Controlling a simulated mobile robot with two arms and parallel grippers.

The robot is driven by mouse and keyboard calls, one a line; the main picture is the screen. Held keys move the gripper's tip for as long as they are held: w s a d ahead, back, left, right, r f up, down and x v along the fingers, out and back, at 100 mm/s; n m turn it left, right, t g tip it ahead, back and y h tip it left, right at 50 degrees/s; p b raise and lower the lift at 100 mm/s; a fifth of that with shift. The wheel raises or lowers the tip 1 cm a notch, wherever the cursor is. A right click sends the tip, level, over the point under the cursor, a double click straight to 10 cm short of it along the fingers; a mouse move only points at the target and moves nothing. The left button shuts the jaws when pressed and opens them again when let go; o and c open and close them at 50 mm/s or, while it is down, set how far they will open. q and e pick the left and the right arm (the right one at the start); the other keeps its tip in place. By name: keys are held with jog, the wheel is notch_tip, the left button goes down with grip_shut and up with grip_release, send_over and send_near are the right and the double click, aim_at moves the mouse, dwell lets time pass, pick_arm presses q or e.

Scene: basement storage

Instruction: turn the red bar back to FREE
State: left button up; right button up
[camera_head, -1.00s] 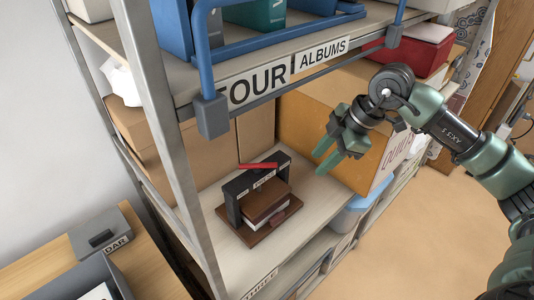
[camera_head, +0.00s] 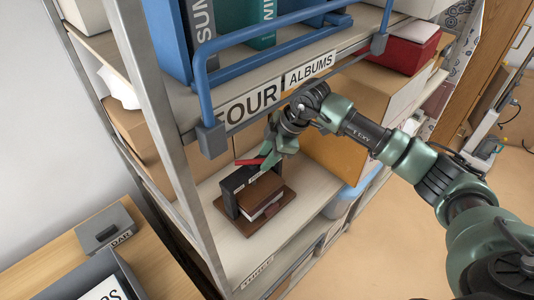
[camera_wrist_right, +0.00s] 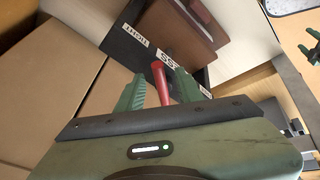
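The red bar (camera_head: 250,161) lies across the top of a black press frame (camera_head: 231,190) on the shelf. A brown book (camera_head: 262,195) sits in the press on a brown base board. My right gripper (camera_head: 276,148) is at the bar's right end. In the right wrist view the red bar (camera_wrist_right: 161,82) stands between the two green fingers of the gripper (camera_wrist_right: 158,92), with a gap visible on the left side. The gripper is open. White labels show on the black frame (camera_wrist_right: 135,50); one reads partly "SS". My left gripper is not in view.
The shelf above, with a blue rail (camera_head: 290,40) and the "FOUR" and "ALBUMS" labels, is just above my right gripper. A large cardboard box (camera_head: 340,150) stands right of the press. A metal post (camera_head: 160,120) rises at the left.

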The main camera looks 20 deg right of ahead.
grip_shut()
jog(key=shift+w, duration=0.1)
jog(key=n, duration=0.1)
jog(key=w+n+g+b, duration=0.1)
jog(key=n, duration=0.1)
jog(key=shift+d+n+y, duration=0.2)
jog(key=shift+n+y, duration=0.1)
jog(key=shift+y, duration=0.1)
jog(key=shift+w+a+r+n+g+b, duration=0.1)
jog(key=shift+w+n+g+b, duration=0.35)
jog(key=shift+n, duration=0.6)
jog(key=shift+w+n+g+b, duration=0.3)
jog(key=shift+n+g, duration=0.25)
jog(key=shift+n, duration=0.5)
grip_release()
